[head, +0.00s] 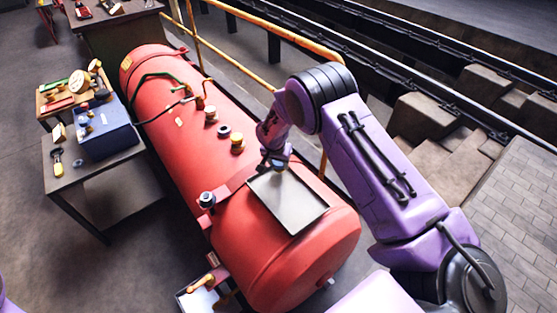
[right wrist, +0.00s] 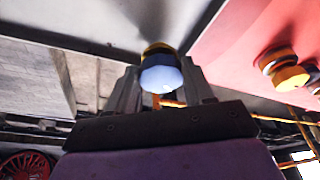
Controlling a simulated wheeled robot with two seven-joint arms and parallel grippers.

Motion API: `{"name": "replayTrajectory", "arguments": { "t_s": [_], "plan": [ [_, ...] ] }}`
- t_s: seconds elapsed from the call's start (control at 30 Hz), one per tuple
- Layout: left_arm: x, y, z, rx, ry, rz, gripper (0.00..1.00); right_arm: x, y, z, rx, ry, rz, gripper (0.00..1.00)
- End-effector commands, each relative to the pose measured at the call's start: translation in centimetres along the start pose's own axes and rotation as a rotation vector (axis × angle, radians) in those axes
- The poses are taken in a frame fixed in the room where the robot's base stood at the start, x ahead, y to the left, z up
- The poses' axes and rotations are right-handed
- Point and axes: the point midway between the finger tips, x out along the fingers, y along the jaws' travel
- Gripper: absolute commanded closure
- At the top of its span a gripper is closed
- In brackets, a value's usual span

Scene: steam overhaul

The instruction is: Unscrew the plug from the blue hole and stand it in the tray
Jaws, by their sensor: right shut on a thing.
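My right gripper (head: 277,161) is at the far edge of the flat grey tray (head: 290,212), which lies on the red boiler. It is shut on a plug (right wrist: 160,72) with a pale blue rounded end and a yellow band, seen between the fingers in the right wrist view. The plug shows small and bluish in the head view (head: 279,166). I cannot tell whether it touches the tray. A dark bluish ring (head: 224,131) sits on the boiler top, but I cannot tell if it is the blue hole. My left gripper is out of view.
The red boiler (head: 170,115) carries a yellow fitting (head: 237,143), a brown-topped fitting (head: 211,115) and a dark fitting (head: 206,199) near the tray. A blue box (head: 105,135) stands on a side table at left. A yellow rail (head: 275,30) runs behind. The tray's visible surface is bare.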

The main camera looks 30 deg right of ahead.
Motion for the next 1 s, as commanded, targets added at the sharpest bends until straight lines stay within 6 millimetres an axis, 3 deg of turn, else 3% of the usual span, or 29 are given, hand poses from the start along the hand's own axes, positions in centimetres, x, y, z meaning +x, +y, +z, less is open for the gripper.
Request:
{"name": "replayTrajectory", "arguments": {
  "t_s": [0.13,1.0],
  "plan": [
    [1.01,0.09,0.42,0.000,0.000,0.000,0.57,1.19,0.03,0.31,0.002,0.001,-0.001,0.91],
    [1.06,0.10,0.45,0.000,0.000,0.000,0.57,1.64,0.08,0.68,0.002,0.001,0.000,0.91]
  ]
}}
